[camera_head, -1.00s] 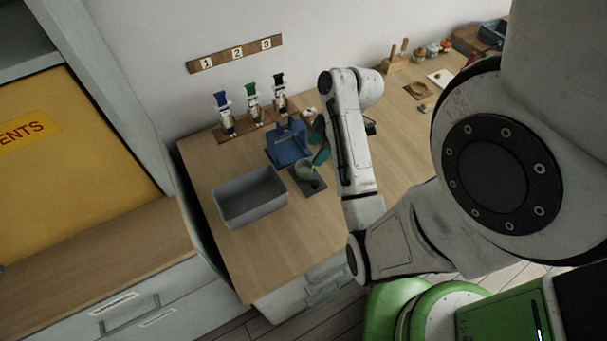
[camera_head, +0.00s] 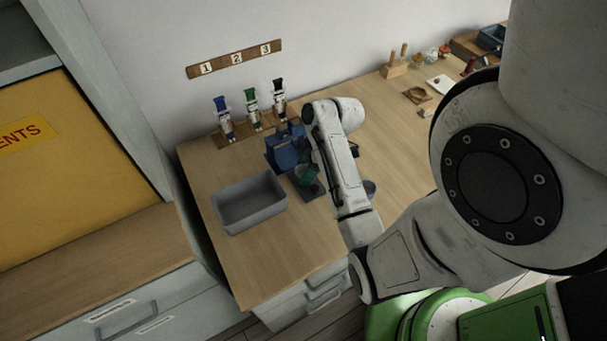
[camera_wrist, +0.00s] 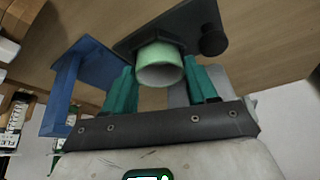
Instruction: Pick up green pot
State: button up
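The pale green pot (camera_wrist: 160,66) stands on a dark square base with a round black knob (camera_wrist: 213,40), as the wrist view shows. My gripper (camera_wrist: 160,80) has its two teal fingers apart, one on each side of the pot; I cannot tell whether they touch it. In the head view my gripper (camera_head: 307,173) is low over the dark base beside the blue stand, and it mostly hides the pot.
A blue stand (camera_head: 284,150) is close beside my gripper; it also shows in the wrist view (camera_wrist: 67,85). A grey bin (camera_head: 252,222) is to the left. The right of the wooden desk (camera_head: 385,150) has free room.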

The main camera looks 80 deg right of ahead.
jog(key=c, duration=0.6)
jog(key=shift+r, duration=0.1)
